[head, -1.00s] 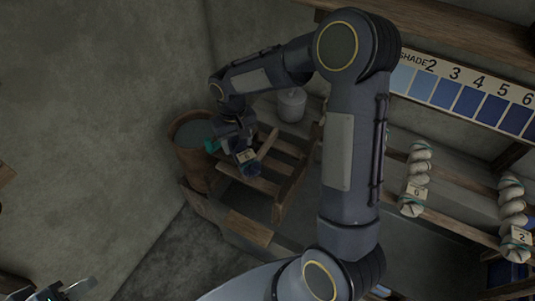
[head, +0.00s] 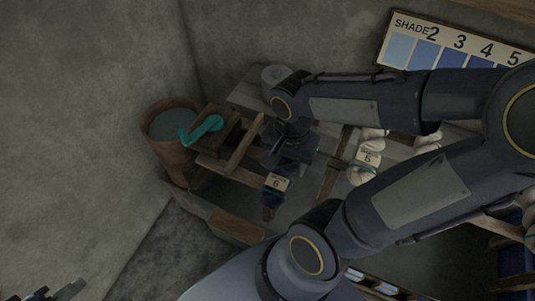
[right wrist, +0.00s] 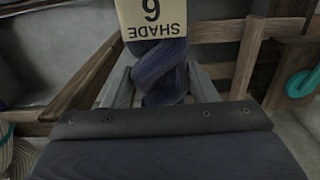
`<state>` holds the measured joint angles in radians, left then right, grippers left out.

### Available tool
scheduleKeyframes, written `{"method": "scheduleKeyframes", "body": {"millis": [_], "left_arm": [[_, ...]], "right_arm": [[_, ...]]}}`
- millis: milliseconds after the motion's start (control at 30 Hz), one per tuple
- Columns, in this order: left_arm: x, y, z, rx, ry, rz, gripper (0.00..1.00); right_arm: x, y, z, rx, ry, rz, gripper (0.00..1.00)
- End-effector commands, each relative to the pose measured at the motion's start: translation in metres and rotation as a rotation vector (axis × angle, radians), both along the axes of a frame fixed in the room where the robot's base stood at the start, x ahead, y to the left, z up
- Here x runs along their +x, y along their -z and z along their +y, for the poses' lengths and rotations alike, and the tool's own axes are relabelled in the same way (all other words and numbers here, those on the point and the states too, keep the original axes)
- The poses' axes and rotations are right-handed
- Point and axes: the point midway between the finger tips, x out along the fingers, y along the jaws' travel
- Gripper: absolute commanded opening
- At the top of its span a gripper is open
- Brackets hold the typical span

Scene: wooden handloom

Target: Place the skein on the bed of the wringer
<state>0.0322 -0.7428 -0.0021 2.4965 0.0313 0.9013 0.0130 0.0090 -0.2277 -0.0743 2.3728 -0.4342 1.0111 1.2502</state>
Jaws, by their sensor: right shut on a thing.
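The dark blue skein (head: 270,197) carries a cream tag reading 6. My right gripper (head: 285,160) is shut on it, and it hangs beneath the gripper. In the right wrist view the skein (right wrist: 163,72) is between the two grey fingers (right wrist: 160,88), its tag toward the top edge. The wringer (head: 232,150) is a wooden frame with a teal crank (head: 203,128), left of the gripper in the head view. The skein is over or beside its right part; I cannot tell whether it touches. My left gripper (head: 48,294) is only partly visible at the bottom left corner.
A brown bucket (head: 160,148) of liquid stands left of the wringer. A pale pot (head: 275,75) is behind it. White skeins (head: 362,170) hang on a rack to the right. A shade chart (head: 435,50) is on the back wall. My right arm hides much of the right side.

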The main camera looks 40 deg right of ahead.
Motion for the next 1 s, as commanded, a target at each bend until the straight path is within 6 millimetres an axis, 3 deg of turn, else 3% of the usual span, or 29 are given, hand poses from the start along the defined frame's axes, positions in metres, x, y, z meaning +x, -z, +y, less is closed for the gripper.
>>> {"method": "scheduleKeyframes", "body": {"millis": [300, 500, 800, 1000], "left_arm": [[0.0, -0.001, 0.0, 0.0, 0.0, 0.0, 0.36], [0.0, 0.001, 0.0, 0.0, 0.0, 0.0, 0.36], [0.0, 0.001, 0.0, 0.0, 0.0, 0.0, 0.36], [0.0, 0.004, 0.0, 0.0, 0.0, 0.0, 0.36]], "right_arm": [[0.074, 0.035, -0.023, -0.001, 0.0, 0.007, 0.26], [0.104, 0.072, -0.031, -0.001, -0.002, 0.005, 0.26], [0.123, 0.096, -0.037, -0.001, -0.002, 0.003, 0.26], [0.122, 0.122, -0.037, -0.001, -0.003, 0.003, 0.26]]}}
